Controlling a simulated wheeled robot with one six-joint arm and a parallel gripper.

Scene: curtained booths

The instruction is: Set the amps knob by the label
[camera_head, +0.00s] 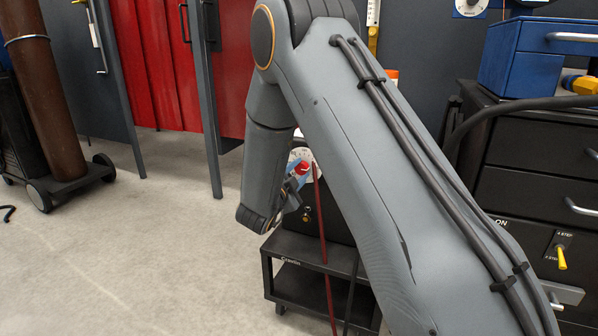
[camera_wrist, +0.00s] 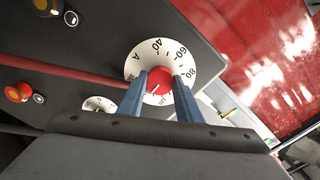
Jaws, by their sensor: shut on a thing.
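The red amps knob (camera_wrist: 158,80) sits in the middle of a white dial (camera_wrist: 184,59) marked 40, 60 and 80, with an "A" at its left. My gripper (camera_wrist: 160,77) has its two blue fingers on either side of the knob, closed on it. A short white mark shows on the knob's face, partly between the fingers. In the head view the knob (camera_head: 302,168) and part of the white dial (camera_head: 299,153) show beside my gripper (camera_head: 297,174), on a dark welder. My arm hides much of the welder. I see no readable setting label.
The welder stands on a black cart (camera_head: 318,288). A red cable (camera_head: 322,240) hangs in front. Other controls near the dial include a red knob (camera_wrist: 17,92) and a small white dial (camera_wrist: 99,104). A dark cabinet (camera_head: 520,135) stands right; open floor lies left.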

